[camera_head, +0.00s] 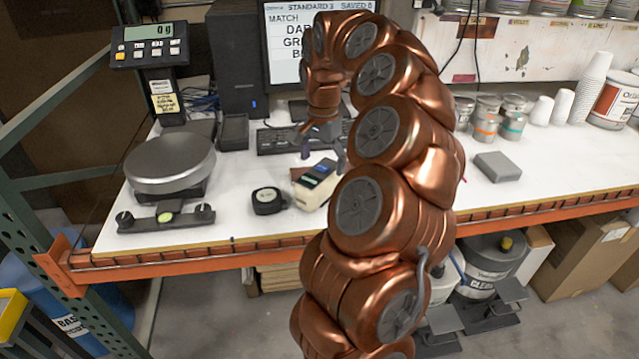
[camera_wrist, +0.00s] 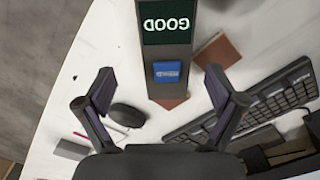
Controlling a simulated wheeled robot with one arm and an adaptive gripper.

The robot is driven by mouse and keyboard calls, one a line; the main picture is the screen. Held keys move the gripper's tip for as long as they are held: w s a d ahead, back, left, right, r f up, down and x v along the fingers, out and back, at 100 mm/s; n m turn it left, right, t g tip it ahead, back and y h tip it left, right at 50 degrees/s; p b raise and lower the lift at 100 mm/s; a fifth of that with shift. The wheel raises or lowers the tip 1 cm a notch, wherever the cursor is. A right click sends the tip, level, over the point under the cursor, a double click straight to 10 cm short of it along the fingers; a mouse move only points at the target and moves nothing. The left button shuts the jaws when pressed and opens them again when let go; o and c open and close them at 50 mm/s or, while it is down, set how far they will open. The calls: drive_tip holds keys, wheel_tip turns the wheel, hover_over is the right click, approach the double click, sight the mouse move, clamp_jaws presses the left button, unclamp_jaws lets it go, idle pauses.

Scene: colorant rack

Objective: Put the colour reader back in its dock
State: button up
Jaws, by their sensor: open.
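The colour reader (camera_head: 317,185) is a pale handheld device with a dark screen and a blue button. It lies on the white bench in front of the keyboard. In the wrist view the reader (camera_wrist: 167,52) shows GOOD on its screen, and its blue-button end points toward my gripper. My gripper (camera_head: 323,158) is open and empty above the bench, just behind the reader. In the wrist view the reader's near end is roughly between the fingertips (camera_wrist: 160,85), apparently below them. A small black box-like holder (camera_head: 233,132) stands by the computer tower and may be the dock.
A black round-cornered object (camera_head: 268,200) lies left of the reader. A scale (camera_head: 170,165) stands further left. The keyboard (camera_wrist: 240,105) and a reddish-brown card (camera_wrist: 218,52) are close by. A grey block (camera_head: 498,167) and cans are at right.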

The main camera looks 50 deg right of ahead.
sight(319, 172)
drive_tip(key=shift+w+a+f+p, duration=0.15)
drive_tip(key=shift+f+p, duration=0.4)
drive_tip(key=shift+f, duration=0.85)
drive_tip(key=shift+w+a+f+p, duration=0.1)
drive_tip(key=shift+w+f+p, duration=0.3)
drive_tip(key=shift+f, duration=1)
drive_tip(key=shift+s, duration=0.15)
clamp_jaws()
